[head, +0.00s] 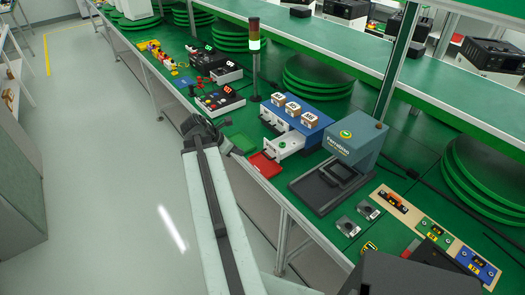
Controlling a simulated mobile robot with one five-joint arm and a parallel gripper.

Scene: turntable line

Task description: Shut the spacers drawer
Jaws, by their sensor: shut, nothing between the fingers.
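A blue drawer cabinet (318,118) stands on the green bench with several small labelled boxes on top. I cannot read which one is the spacers drawer. My gripper (222,146) is shut and empty at the bench's front edge, left of the cabinet and apart from the drawers. My arm hides part of the bench edge.
A blue-grey machine (354,140) stands right of the open drawer. A signal tower (254,60) rises behind. The aisle floor at left is clear.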

